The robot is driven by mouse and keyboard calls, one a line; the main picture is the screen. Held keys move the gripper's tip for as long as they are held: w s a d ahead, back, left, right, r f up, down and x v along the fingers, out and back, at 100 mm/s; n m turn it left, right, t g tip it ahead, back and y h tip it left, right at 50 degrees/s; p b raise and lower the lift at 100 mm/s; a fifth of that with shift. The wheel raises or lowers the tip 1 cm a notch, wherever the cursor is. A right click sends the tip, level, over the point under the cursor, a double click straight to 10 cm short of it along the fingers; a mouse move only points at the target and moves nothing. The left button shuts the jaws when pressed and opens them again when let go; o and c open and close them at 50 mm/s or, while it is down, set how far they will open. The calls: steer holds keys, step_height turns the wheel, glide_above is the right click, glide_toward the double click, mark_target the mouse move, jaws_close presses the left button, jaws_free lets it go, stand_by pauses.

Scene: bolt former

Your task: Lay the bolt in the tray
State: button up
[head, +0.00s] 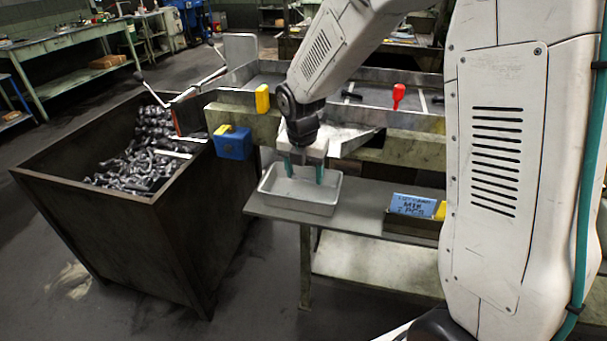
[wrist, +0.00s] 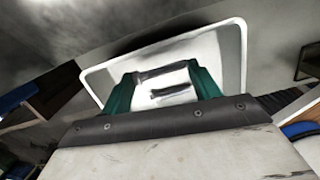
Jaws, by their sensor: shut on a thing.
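The tray (head: 295,204) is a light grey, shallow rectangular box on a metal bench ledge. My gripper (head: 304,176) points down into it, its teal fingertips inside the tray's outline. In the wrist view the white tray (wrist: 234,52) lies beyond my gripper (wrist: 161,74). A dark bolt (wrist: 165,71) spans between the fingertips, and the gripper is shut on it. A second, shorter grey mark lies just below it in that view; I cannot tell whether it is another bolt or a shadow. The head view does not show the bolt clearly, nor whether it touches the tray floor.
A large dark bin (head: 160,225) full of bolts stands left of the bench. A blue box (head: 232,144) hangs near the ledge. A blue-labelled card (head: 412,204) and a yellow item sit right of the tray. A red-handled tool (head: 398,95) is behind.

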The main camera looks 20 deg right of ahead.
mark_target(303, 193)
steer(key=shift+f, duration=0.4)
steer(key=shift+f, duration=0.15)
steer(key=shift+f, duration=0.45)
steer(key=o, duration=1.1)
steer(key=r, duration=0.8)
steer(key=s+a+r, duration=0.1)
steer(key=r, duration=0.4)
steer(key=shift+s+r, duration=0.1)
